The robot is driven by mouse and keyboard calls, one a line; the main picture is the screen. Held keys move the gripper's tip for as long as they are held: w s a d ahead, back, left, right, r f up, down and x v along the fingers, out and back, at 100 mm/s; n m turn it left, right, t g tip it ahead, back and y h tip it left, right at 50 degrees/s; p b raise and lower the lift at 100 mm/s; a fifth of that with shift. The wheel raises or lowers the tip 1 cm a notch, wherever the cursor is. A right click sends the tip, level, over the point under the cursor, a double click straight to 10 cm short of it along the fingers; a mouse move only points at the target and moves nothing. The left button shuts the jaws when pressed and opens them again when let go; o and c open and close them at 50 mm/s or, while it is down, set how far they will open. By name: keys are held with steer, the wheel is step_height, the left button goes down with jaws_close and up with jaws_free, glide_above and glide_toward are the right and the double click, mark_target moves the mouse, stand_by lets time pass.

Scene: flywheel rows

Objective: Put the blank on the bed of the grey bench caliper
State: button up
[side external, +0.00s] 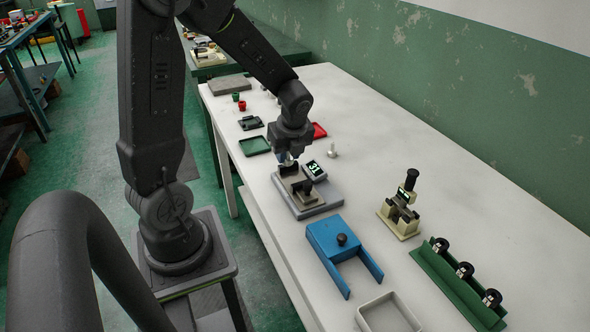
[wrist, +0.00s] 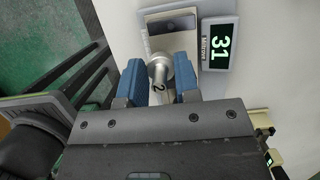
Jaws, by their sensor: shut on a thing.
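The grey bench caliper (side external: 325,206) stands mid-table, a grey base with a beige block and a lit display (side external: 314,169) reading 31. My gripper (side external: 287,160) is low over the caliper's far end. In the wrist view its blue fingers (wrist: 159,80) are shut on the blank (wrist: 160,72), a silvery metal piece with a round head and a "2" on its stem. I cannot tell whether the blank touches the bed.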

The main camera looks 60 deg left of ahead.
mark_target(293, 178)
steer(key=shift+w+d+f, duration=0.55)
steer(key=shift+w, duration=0.15)
steer(key=shift+f, duration=2)
steer(key=shift+f, duration=0.15)
steer(key=o, duration=1)
steer(key=shift+c, duration=0.2)
